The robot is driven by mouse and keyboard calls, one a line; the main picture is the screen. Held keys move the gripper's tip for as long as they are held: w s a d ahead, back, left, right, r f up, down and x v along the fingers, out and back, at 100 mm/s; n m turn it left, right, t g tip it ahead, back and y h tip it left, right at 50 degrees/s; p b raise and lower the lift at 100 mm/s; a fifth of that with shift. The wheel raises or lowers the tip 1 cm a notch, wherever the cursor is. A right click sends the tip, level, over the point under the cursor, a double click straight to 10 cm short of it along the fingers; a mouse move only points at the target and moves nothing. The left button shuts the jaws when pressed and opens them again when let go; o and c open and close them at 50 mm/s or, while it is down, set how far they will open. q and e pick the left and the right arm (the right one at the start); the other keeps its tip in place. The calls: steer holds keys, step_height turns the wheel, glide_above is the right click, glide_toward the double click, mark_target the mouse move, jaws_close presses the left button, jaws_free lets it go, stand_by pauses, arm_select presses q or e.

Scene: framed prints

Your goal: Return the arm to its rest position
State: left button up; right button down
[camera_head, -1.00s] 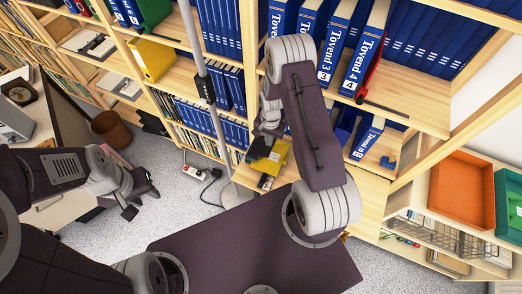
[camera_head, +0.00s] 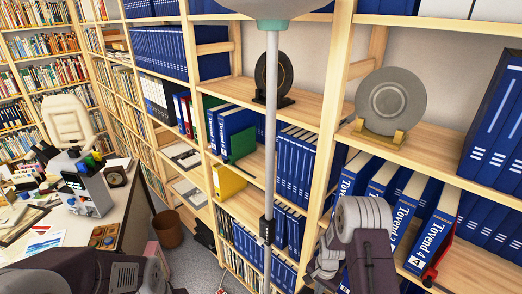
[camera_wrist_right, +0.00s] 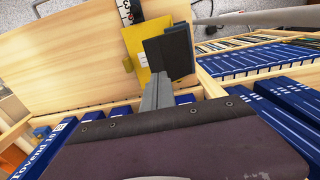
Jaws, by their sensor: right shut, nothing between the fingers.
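My right arm (camera_head: 364,250) rises at the lower right of the head view, in front of the blue binders on the shelves. Its gripper (camera_wrist_right: 178,50) shows in the right wrist view with its dark finger pads together and nothing between them. A flat yellow thing (camera_wrist_right: 146,45) lies beyond the fingers, partly hidden by them; I cannot tell what it is. My left arm (camera_head: 120,275) shows at the lower left edge of the head view; its gripper is out of the picture.
Wooden shelves hold blue binders (camera_head: 428,235), a yellow magazine file (camera_head: 228,182) and a grey disc on a stand (camera_head: 390,100). A pole (camera_head: 270,130) stands left of my right arm. A cluttered desk (camera_head: 120,215), a white chair (camera_head: 68,118) and a brown bin (camera_head: 167,229) are at left.

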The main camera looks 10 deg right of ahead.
steer(key=w+a+r+n+t+b, duration=0.2)
steer(key=w+a+r+t+b, duration=0.15)
steer(key=r+b, duration=0.35)
steer(key=s+a+r+n+g, duration=0.1)
steer(key=s+a+n, duration=0.1)
steer(key=s, duration=0.6)
steer(key=s+a+r+n+g+b, duration=0.1)
steer(key=s+r+n, duration=0.1)
steer(key=s+n, duration=0.3)
steer(key=s, duration=0.3)
steer(key=shift+s+a+n, duration=0.3)
steer(key=shift+a, duration=0.1)
steer(key=shift+s+g, duration=0.1)
steer(key=shift+g, duration=0.15)
